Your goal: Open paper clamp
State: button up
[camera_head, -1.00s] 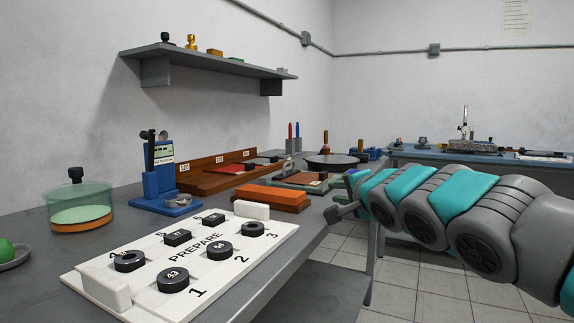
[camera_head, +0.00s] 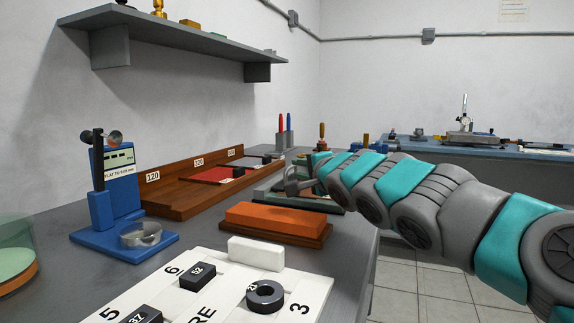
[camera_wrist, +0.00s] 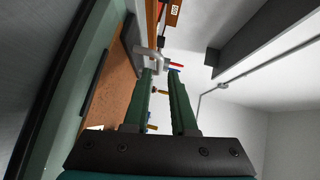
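The paper clamp is a grey bar (camera_wrist: 131,36) with a light grey lever (camera_wrist: 152,54) in the wrist view. It sits at the end of a brown sheet (camera_wrist: 122,78) on a green board (camera_wrist: 88,85). My gripper (camera_wrist: 160,73) has two green fingers standing apart, with nothing seen held between them. The lever shows just beyond the fingertips, nearest the left one; I cannot tell whether they touch. In the head view my gripper (camera_head: 299,181) is over the green board (camera_head: 328,208), and my arm hides much of the board and clamp.
An orange block (camera_head: 275,217) on a brown base lies in front of the board. A wooden rack (camera_head: 170,197) runs along the wall. A blue gauge stand (camera_head: 116,190) and a white numbered tray (camera_head: 215,290) stand nearer. Red and blue pens (camera_head: 285,130) stand behind.

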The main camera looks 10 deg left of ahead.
aim_at(292, 168)
jog(key=p+x, duration=0.2)
jog(key=x, duration=0.3)
jog(key=shift+r, duration=0.15)
jog(key=shift+w+a+f+p, duration=0.25)
jog(key=shift+w+p, duration=0.05)
grip_shut()
